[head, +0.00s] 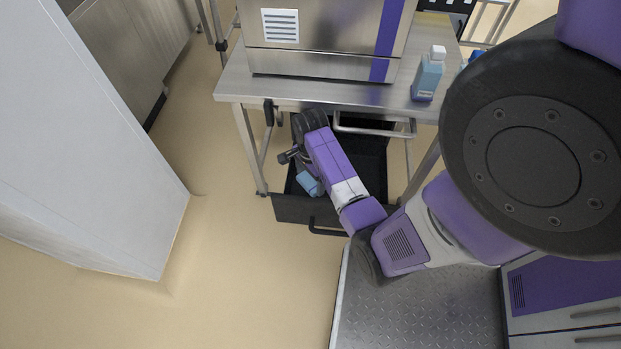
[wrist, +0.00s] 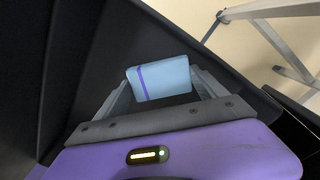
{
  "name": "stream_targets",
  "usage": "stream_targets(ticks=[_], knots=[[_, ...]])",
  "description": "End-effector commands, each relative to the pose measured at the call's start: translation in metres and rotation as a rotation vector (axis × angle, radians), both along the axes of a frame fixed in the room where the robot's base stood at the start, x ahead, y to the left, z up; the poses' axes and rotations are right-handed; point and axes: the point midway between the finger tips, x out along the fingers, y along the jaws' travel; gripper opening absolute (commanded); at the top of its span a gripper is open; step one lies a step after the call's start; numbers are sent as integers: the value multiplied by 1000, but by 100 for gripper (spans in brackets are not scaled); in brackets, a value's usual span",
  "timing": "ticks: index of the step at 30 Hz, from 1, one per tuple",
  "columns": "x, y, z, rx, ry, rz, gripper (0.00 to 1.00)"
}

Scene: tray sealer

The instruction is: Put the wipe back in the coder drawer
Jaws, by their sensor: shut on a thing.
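The wipe (wrist: 160,78) is a light blue folded block with a purple stripe. In the wrist view it sits between the two fingers of my gripper (wrist: 163,90), which is shut on it. In the head view the wipe (head: 309,184) shows at the left side of my wrist, over the open drawer. The coder drawer (head: 290,207) is black inside and pulled out beneath the steel table. My gripper (head: 300,170) is inside the drawer's outline near its left wall. Whether the wipe touches the drawer floor I cannot tell.
The steel table (head: 240,88) above the drawer bears a steel machine (head: 340,65) and a blue bottle with a white cap (head: 428,75). A table leg (head: 250,150) stands left of the drawer. A large white panel (head: 80,150) stands further left, with bare floor between.

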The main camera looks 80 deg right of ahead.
Motion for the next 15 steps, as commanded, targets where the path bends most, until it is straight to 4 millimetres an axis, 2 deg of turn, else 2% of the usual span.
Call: stream_targets(ticks=[3,4,6,15], knots=[[0,0,-1,0,0,0,49],[0,0,-1,0,0,0,87],[0,0,-1,0,0,0,100],[0,0,3,-1,-1,0,100]])
